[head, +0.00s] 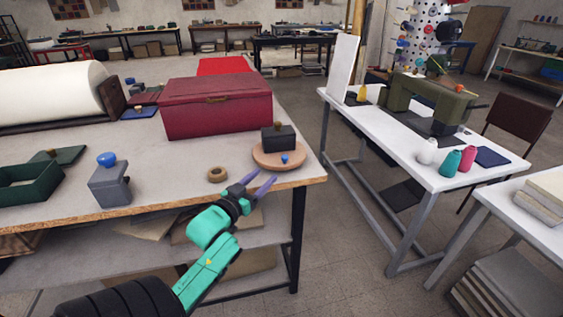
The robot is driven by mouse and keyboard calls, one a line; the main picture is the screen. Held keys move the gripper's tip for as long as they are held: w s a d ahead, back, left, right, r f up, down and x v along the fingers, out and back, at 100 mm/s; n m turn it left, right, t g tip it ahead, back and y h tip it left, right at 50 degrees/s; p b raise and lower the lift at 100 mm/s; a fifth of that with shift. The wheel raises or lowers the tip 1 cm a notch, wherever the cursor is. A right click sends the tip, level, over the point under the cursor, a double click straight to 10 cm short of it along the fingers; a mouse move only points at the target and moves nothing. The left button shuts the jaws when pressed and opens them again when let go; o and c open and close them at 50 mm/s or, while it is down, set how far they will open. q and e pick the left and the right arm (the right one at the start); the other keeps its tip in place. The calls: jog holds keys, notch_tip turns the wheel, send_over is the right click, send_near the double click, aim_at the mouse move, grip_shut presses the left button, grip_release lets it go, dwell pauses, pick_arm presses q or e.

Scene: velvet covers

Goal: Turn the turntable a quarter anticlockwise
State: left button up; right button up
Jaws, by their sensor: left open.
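The turntable (298,162) is a round, orange-brown disc near the right front corner of the grey worktable (130,188). A black block (279,140) with a brown knob stands on its back part. A small blue knob (285,159) sits on its front part. My left gripper (258,184) reaches in from the lower left, with purple fingers pointing toward the front left of the turntable. It is open, and nothing shows between the fingers. It looks just short of the disc; whether it touches cannot be told. My right gripper is not in view.
A dark red box (215,107) stands behind the turntable. A tan ring (217,174) lies left of my gripper. A grey block with a blue knob (108,183) and a green tray (28,184) are farther left. A white sewing table (400,142) stands right, across a floor gap.

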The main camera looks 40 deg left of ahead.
aim_at(283, 159)
pick_arm(q)
jog(key=w, duration=0.3)
jog(key=w+a, duration=0.1)
jog(key=w, duration=0.6)
jog(key=shift+w+a+p, duration=0.1)
jog(key=shift+a+p, duration=0.2)
jog(key=shift+c, duration=0.3)
grip_shut()
jog(key=shift+f, duration=0.1)
dwell(0.3)
